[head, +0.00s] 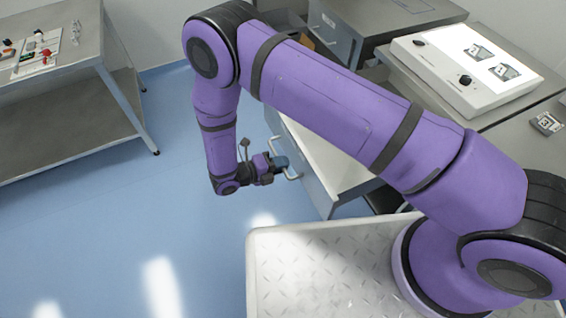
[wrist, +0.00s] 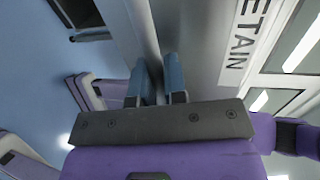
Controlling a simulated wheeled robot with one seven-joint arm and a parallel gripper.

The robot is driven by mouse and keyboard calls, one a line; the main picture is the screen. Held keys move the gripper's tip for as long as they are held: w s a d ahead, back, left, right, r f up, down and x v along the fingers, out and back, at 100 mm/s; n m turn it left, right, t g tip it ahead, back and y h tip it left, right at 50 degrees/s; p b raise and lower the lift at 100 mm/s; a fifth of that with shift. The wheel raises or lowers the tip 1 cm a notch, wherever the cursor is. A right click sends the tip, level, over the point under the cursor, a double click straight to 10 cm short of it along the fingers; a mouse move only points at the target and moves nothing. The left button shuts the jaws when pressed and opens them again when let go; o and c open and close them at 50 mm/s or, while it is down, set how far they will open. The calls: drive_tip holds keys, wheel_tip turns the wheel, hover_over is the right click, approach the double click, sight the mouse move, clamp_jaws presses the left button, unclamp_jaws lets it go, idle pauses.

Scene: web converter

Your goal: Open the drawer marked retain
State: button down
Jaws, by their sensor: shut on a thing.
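The drawer marked retain (head: 306,172) stands pulled out from its cabinet in the head view, with its pale interior showing. Part of its label, reading "ETAIN" (wrist: 243,38), is on the drawer front in the wrist view. My gripper (head: 284,165) is at the drawer's front, shut on its handle (head: 294,177). In the wrist view the two blue fingers of my gripper (wrist: 158,80) are close together beside the grey front. My purple arm covers part of the drawer and cabinet in the head view.
A closed grey drawer (head: 335,36) is in the cabinet at the back. A white control panel (head: 470,70) sits on the worktop at right. A metal table (head: 70,80) with small items stands at left. Blue floor (head: 110,220) is clear in front of the drawer.

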drive_tip(key=c, duration=1.2)
unclamp_jaws()
drive_tip(key=v, duration=1.1)
drive_tip(key=shift+w, duration=0.1)
